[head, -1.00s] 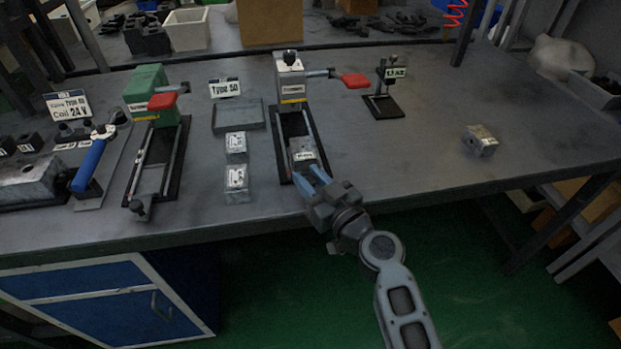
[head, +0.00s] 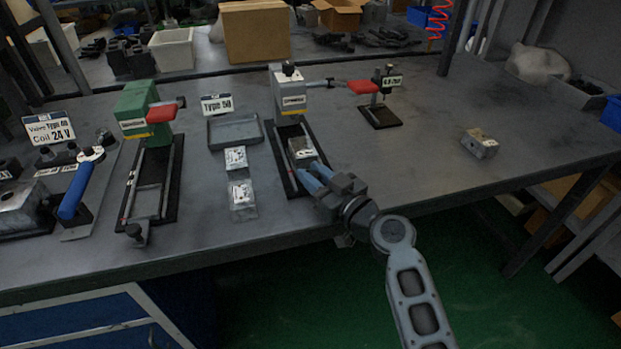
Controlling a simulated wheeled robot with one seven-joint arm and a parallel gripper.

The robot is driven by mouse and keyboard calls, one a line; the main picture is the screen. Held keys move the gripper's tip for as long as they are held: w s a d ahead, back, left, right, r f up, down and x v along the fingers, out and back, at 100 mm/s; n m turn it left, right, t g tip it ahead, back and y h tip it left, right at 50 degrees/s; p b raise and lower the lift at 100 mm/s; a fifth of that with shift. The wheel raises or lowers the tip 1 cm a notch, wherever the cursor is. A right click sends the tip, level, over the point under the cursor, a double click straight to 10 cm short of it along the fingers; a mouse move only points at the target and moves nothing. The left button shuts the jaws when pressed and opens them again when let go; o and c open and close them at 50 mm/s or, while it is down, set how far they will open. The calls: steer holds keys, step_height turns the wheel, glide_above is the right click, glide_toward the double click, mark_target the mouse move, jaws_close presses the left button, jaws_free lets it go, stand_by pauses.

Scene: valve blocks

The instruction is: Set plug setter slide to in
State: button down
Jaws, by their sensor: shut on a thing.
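The grey press-like device (head: 289,90), which I take for the plug setter, stands on the table with a red-handled lever at its right. Its small print is too small to read. Its slide (head: 302,148), a light grey block-like part with a white label, sits on the dark rail base (head: 285,178), partway between the front end and the head. My gripper (head: 312,172) reaches in from the front right, its blue fingers shut at the near side of the slide. The fingers hide the exact contact.
A green press (head: 143,105) with its own rail stands to the left. Between them are a grey tray (head: 234,131) and two labelled blocks (head: 242,195). A small stand (head: 380,114) is right of the device; a loose metal block (head: 479,142) lies farther right, with clear table around it.

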steer(key=c, duration=1)
jaws_free()
steer(key=shift+r, duration=0.15)
steer(key=shift+s+d, duration=0.3)
steer(key=b+v, duration=0.1)
steer(key=v, duration=0.6)
steer(key=shift+c, duration=0.3)
